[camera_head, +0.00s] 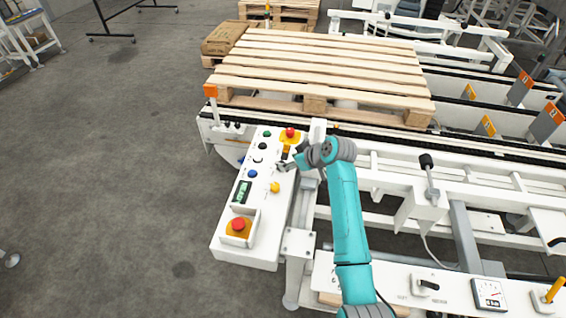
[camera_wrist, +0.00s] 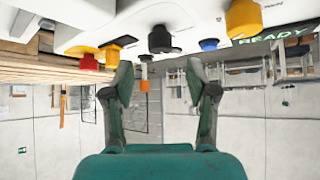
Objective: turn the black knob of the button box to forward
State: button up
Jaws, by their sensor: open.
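The button box (camera_head: 222,242) is a white sloped panel left of my arm in the head view. The black knob (camera_wrist: 160,40) hangs from the box face at the top middle of the wrist view. My gripper (camera_wrist: 160,78) is open, its two fingertips on either side of the knob's position and a little below it in the picture, with nothing held. Whether a finger touches the knob, and the knob's pointer direction, I cannot tell.
Close to the knob are a red button (camera_head: 290,132), a yellow knob (camera_head: 275,187) and a blue button (camera_head: 252,173). A red emergency stop (camera_head: 238,225) sits at the box's near end. A wooden pallet (camera_head: 320,70) lies on the conveyor beyond.

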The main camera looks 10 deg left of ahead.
jog(key=shift+x, duration=2.6)
grip_shut()
